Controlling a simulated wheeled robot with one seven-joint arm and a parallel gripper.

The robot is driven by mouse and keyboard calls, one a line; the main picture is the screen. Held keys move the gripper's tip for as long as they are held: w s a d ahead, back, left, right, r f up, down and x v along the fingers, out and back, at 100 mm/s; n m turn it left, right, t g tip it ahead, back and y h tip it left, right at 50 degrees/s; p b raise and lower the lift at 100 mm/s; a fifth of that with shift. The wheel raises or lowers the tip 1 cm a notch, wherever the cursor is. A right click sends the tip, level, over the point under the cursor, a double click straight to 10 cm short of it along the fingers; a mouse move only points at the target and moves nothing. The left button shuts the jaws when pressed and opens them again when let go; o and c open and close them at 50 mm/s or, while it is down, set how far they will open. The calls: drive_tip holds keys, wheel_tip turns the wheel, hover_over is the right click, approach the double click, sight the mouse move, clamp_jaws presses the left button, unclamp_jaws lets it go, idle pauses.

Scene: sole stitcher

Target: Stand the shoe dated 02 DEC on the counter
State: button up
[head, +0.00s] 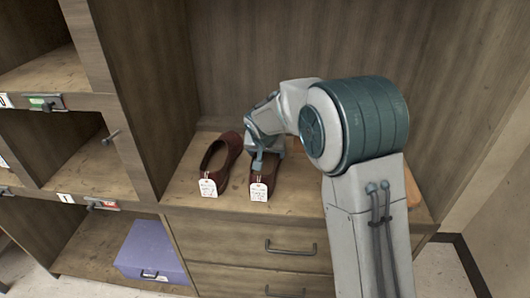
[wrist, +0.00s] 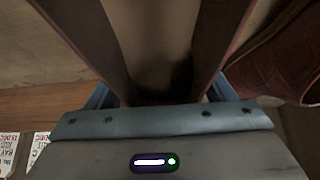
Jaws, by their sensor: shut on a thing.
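Two dark reddish-brown shoes with white tags stand side by side on the wooden counter (head: 305,203). The left shoe (head: 232,145) is clear of my gripper. My gripper (head: 262,160) is shut on the right shoe (head: 263,178), from above. In the wrist view the held shoe (wrist: 160,45) shows its inside between its two dark sides, with blue fingers at both sides. Another shoe (wrist: 285,60) is at the right edge there. The tags on the left shoe (head: 208,188) and right shoe (head: 260,191) are too small to read in the head view.
Two printed white tags (wrist: 40,143) show at the wrist view's lower left; one seems to read 15 DEC. Open cubbies (head: 80,165) stand at the left, with a purple box (head: 152,250) low down. Drawers (head: 290,246) are under the counter. An orange-brown item (head: 412,190) is partly hidden by my arm.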

drive_tip(key=o, duration=1.3)
drive_tip(key=p+v, duration=0.1)
drive_tip(key=v, duration=1.1)
drive_tip(key=s+d+g, duration=0.2)
drive_tip(key=s+d, duration=0.9)
drive_tip(key=d, duration=0.2)
drive_tip(key=s+d+f, duration=0.1)
drive_tip(key=s+d, duration=0.1)
drive_tip(key=s, duration=0.3)
drive_tip(key=s+d+f+g, duration=0.1)
drive_tip(key=s+d, duration=0.1)
drive_tip(key=s, duration=0.4)
drive_tip(key=s+d+f+g, duration=0.1)
drive_tip(key=s+d, duration=0.1)
drive_tip(key=s, duration=0.4)
drive_tip(key=shift+s+d+f+n+y, duration=0.1)
drive_tip(key=shift+d+f+n+y, duration=0.1)
drive_tip(key=shift+d+n+y, duration=0.15)
